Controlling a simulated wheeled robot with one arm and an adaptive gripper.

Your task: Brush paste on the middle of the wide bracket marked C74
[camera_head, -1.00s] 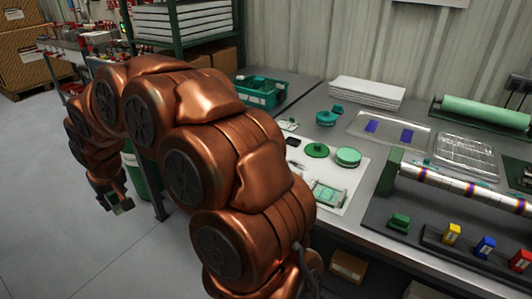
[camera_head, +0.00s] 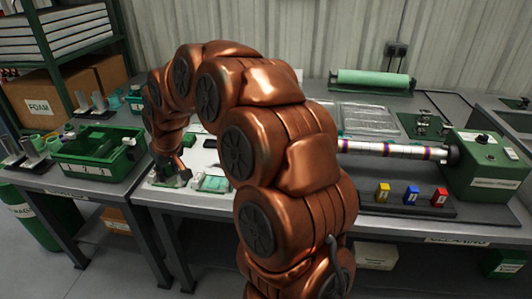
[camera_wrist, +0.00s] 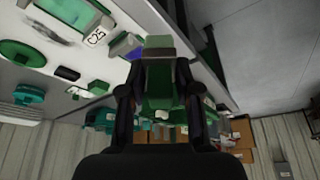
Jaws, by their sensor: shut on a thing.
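My gripper (camera_wrist: 160,100) is shut on a green tool with a grey band (camera_wrist: 160,55), which looks like a brush. In the head view my gripper (camera_head: 172,170) is low over the front left of the white mat (camera_head: 158,188), partly hidden by my arm. In the wrist view a part with a label reading C25 (camera_wrist: 96,38) lies on the mat beside the held tool. Another green part (camera_wrist: 70,13) is near it at the top edge. I cannot read C74 anywhere. Whether the tool touches anything is unclear.
A green crate (camera_head: 98,150) stands on the bench to the left.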

